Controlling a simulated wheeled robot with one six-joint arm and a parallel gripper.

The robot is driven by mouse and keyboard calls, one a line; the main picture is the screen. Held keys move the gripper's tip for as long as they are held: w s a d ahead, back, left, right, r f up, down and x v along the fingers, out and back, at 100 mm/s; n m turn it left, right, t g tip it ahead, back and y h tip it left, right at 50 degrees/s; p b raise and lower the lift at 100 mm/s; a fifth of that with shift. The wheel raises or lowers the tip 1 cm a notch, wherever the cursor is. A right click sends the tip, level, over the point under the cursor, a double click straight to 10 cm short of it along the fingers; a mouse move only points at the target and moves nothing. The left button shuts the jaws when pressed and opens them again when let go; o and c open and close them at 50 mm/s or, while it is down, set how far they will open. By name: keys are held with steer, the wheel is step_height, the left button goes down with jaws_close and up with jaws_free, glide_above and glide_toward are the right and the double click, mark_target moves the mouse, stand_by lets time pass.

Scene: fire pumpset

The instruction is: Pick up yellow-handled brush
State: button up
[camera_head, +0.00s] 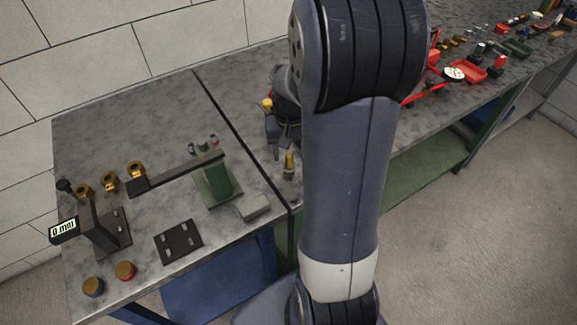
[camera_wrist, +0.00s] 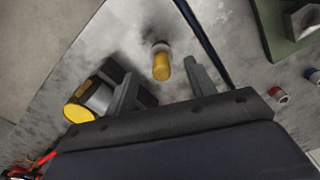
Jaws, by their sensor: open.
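The yellow-handled brush (camera_head: 289,163) stands on the grey bench top close to the dark seam, partly beside my arm in the head view. In the wrist view its yellow handle (camera_wrist: 161,66) points toward the camera, with a pale end beyond it. My gripper (camera_head: 279,146) is open and points down near the brush. In the wrist view the fingers of my gripper (camera_wrist: 160,78) are apart, and the handle shows in the gap between them, slightly beyond the tips. I see no contact.
A black-and-grey object with a yellow end (camera_wrist: 77,112) lies close beside the left finger in the wrist view. A green block stand (camera_head: 216,184) and a grey block (camera_head: 254,207) are left of the brush. Red parts (camera_head: 471,70) lie farther right.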

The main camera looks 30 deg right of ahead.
mark_target(289, 154)
step_height(289, 154, down, 4)
steer(key=shift+a+f, duration=0.1)
steer(key=shift+f, duration=0.05)
steer(key=c, duration=1.1)
